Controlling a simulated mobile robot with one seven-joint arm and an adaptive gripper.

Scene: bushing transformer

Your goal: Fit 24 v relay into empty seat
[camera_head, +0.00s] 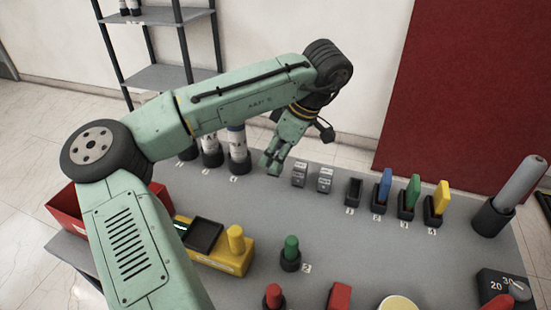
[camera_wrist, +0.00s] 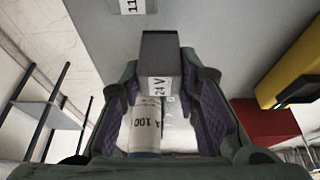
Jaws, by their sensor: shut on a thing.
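My gripper (camera_head: 272,164) is over the back middle of the grey table, pointing down. In the wrist view it (camera_wrist: 162,95) is shut on a dark grey block, the 24 V relay (camera_wrist: 160,55), with its white "24 V" label between the purple pads. An empty black seat (camera_head: 353,192) stands right of the gripper, left of seats that hold a blue relay (camera_head: 385,184), a green relay (camera_head: 413,190) and a yellow relay (camera_head: 441,196).
Two small grey labelled blocks (camera_head: 312,178) stand between my gripper and the empty seat. White labelled cylinders (camera_head: 236,147) stand left of the gripper; one reading "100 A" (camera_wrist: 145,127) shows in the wrist view. A grey cylinder (camera_head: 518,184) leans at right. Bare table lies before the seats.

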